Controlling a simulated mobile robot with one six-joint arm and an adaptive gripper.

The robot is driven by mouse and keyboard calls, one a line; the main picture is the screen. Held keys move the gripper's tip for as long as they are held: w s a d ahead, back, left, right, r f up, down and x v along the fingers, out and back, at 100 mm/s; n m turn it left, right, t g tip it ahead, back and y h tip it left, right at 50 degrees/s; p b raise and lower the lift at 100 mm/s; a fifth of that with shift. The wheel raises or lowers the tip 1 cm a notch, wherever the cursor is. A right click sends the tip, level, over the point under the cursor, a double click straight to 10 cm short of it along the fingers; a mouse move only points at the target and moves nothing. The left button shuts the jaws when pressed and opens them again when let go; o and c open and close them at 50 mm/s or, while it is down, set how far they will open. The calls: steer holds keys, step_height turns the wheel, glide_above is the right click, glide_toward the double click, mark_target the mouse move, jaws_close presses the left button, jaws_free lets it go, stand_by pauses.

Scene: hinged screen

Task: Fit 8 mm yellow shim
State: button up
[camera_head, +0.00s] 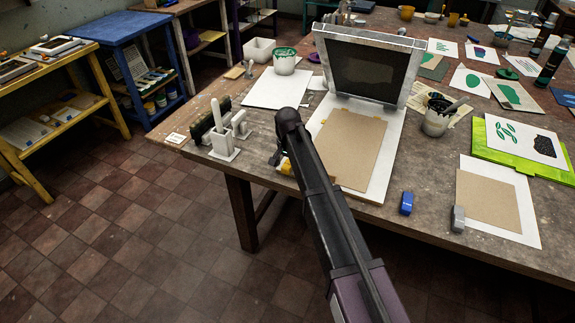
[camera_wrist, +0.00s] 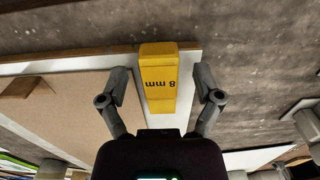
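The yellow shim (camera_wrist: 158,72), marked "8 mm", lies at the edge of the white baseboard (camera_wrist: 190,62) in the wrist view. Its outer end seems to reach past the board's edge. My gripper (camera_wrist: 162,80) is open, with one finger on each side of the shim and a gap visible on both sides. In the head view only a bit of the yellow shim (camera_head: 286,167) shows beside my arm, which hides most of my gripper. The hinged screen (camera_head: 408,72) stands raised at the far end of the baseboard (camera_head: 382,170). A brown card (camera_head: 352,150) lies on the board.
A blue block (camera_head: 406,203) and a grey block (camera_head: 458,218) stand near the table's front edge. A white holder (camera_head: 222,143) with tools is left of my arm. Paint pots (camera_head: 437,122) and prints crowd the right.

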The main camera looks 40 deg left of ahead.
steer(key=shift+s, duration=0.1)
steer(key=s+d, duration=0.2)
steer(key=s, duration=0.4)
step_height(320, 180, up, 8)
steer(key=f+p, duration=0.1)
steer(key=p, duration=0.6)
steer(key=w+d, duration=0.4)
steer(key=d, duration=0.5)
steer(key=w+d, duration=0.4)
steer(key=d, duration=0.5)
steer(key=w+d, duration=0.4)
steer(key=d, duration=0.5)
steer(key=shift+w+d, duration=0.2)
steer(key=shift+w, duration=0.05)
steer(key=shift+r, duration=0.1)
steer(key=s+d+m, duration=0.1)
steer(key=s+d, duration=0.2)
steer(key=d, duration=1.5)
steer(key=s+d+m, duration=0.2)
steer(key=d, duration=1.7)
steer(key=shift+s, duration=0.4)
steer(key=shift+a, duration=0.1)
